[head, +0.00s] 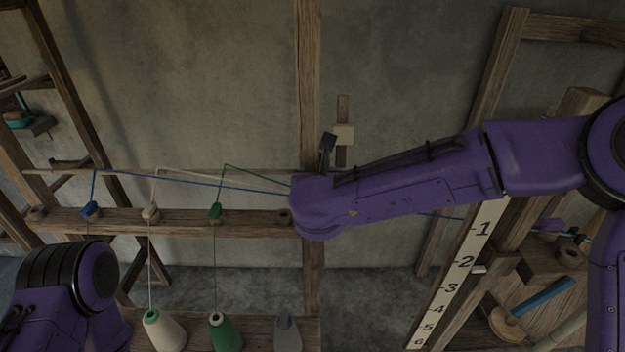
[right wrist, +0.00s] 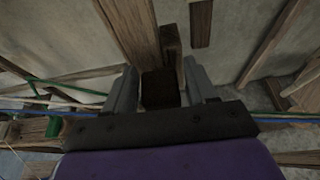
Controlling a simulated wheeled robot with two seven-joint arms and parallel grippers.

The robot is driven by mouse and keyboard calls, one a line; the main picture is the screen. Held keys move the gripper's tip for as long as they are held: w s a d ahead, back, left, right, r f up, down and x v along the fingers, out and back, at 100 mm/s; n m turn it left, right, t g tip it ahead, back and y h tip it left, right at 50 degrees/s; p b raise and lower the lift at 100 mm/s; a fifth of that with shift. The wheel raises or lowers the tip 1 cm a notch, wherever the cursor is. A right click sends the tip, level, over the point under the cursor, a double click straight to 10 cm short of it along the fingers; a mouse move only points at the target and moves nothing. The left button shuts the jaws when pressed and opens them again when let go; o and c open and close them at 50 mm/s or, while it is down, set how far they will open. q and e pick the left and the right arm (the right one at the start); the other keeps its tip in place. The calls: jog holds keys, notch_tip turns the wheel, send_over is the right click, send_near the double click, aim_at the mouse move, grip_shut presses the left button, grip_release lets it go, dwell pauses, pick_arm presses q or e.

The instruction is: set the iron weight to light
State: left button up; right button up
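In the right wrist view a dark block (right wrist: 160,88), which may be the iron weight, sits against a wooden post between the two grey fingers of my right gripper (right wrist: 160,84). The fingers are apart, one on each side of the block; I cannot tell whether either touches it. No marking that reads "light" is visible.
A wooden rail (head: 250,229) carries coloured guides and threads above green (head: 225,333) and cream (head: 164,331) cones. A cream tag (head: 344,134) hangs on a wooden strip. A numbered scale (head: 453,278) and slanted beams stand at the right. Blue thread passes close to my right gripper.

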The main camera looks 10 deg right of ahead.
jog(key=shift+o, duration=0.2)
jog(key=shift+w+f, duration=0.1)
jog(key=shift+f, duration=0.1)
jog(key=b+v, duration=0.3)
jog(key=v, duration=0.7)
jog(key=shift+s+r, duration=0.15)
jog(key=shift+s, duration=0.1)
